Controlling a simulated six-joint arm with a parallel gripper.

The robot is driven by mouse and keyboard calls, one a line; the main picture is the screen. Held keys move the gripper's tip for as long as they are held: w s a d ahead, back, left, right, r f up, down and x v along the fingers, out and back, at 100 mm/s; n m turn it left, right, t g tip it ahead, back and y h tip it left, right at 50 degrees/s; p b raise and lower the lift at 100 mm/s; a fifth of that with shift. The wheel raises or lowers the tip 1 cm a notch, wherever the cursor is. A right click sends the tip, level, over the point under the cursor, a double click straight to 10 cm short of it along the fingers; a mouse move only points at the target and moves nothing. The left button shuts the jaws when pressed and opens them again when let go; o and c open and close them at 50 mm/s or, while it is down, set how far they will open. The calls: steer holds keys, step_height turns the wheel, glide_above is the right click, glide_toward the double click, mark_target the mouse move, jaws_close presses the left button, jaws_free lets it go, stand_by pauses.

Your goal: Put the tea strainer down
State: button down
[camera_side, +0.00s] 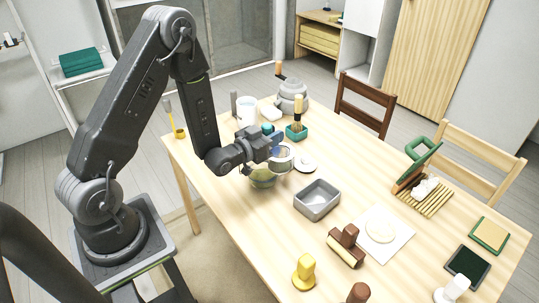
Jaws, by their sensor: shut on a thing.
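My gripper (272,146) is over the far left part of the wooden table, shut on the tea strainer (284,164). The strainer shows as a pale round rim just below and to the right of the jaws. A yellow-green bowl (263,180) stands on the table under it, partly covered by the strainer and the gripper. The strainer is over or at the bowl's rim; I cannot tell whether they touch. The strainer's handle is mostly hidden by the jaws.
A grey rectangular tub (317,200) stands right of the bowl. A white round lid (305,163) lies close to the strainer. Behind are a teal holder (296,133) with a brush, a white container (247,110) and a grey stacked pot (293,97). Bare table (255,222) lies in front.

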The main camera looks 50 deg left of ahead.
steer(key=a+n+g+y, duration=0.1)
steer(key=a+n+y, duration=0.35)
steer(key=a, duration=2.15)
steer(key=w+d+f+m+y, duration=0.1)
steer(key=w+d+f, duration=0.4)
steer(key=w+f, duration=0.4)
steer(key=shift+w+d+f, duration=0.3)
steer(key=shift+d+f, duration=0.1)
steer(key=shift+f, duration=0.9)
steer(key=shift+f, duration=0.2)
steer(key=c, duration=0.9)
jaws_free()
steer(key=shift+o, duration=0.2)
